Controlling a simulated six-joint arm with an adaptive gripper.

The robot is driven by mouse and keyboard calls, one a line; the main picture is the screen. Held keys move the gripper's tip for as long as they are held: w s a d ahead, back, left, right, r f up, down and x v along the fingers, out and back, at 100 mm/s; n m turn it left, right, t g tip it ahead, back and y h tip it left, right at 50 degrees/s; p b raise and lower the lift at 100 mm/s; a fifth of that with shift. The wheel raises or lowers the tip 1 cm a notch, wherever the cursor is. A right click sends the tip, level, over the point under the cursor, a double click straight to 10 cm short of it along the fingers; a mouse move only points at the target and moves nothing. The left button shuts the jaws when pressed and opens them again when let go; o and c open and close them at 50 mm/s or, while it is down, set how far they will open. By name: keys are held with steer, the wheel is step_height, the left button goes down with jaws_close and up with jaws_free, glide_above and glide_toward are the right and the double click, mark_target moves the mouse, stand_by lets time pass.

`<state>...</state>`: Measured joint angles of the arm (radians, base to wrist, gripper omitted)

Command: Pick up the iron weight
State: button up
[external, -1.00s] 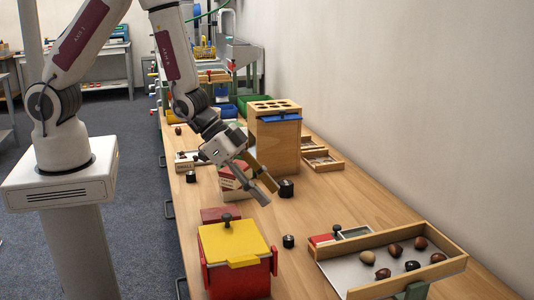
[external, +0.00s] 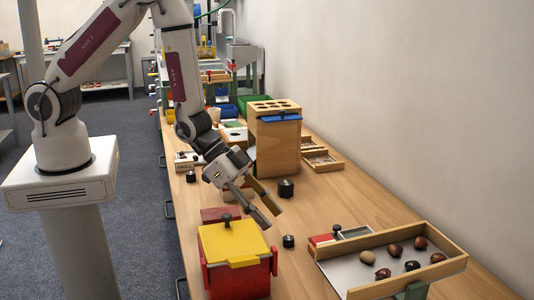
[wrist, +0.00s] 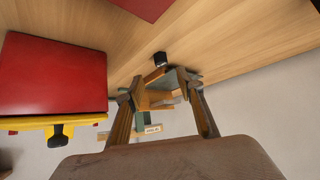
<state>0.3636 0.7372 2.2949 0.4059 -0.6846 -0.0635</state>
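Small black iron weights stand on the wooden bench. One weight (external: 288,241) is between the red bin and the chestnut tray. A larger weight (external: 286,188) is farther back, and another (external: 190,176) is at the left edge. My gripper (external: 269,213) is open and empty, tilted downward above the bench, a little behind and left of the front weight. In the wrist view a black weight (wrist: 160,59) shows just beyond the spread fingertips (wrist: 160,92), apart from them.
A red bin with a yellow lid (external: 233,244) and black knob stands close to the left. A dark red block (external: 220,214) lies behind it. The chestnut tray (external: 444,240) is at right, and a wooden box (external: 278,148) stands behind.

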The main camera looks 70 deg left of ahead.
mark_target(288, 238)
steer(key=shift+x, duration=0.8)
steer(key=shift+f, duration=0.2)
steer(key=shift+x, duration=2.5)
steer(key=shift+a, duration=0.2)
steer(key=shift+w, duration=0.1)
jaws_close()
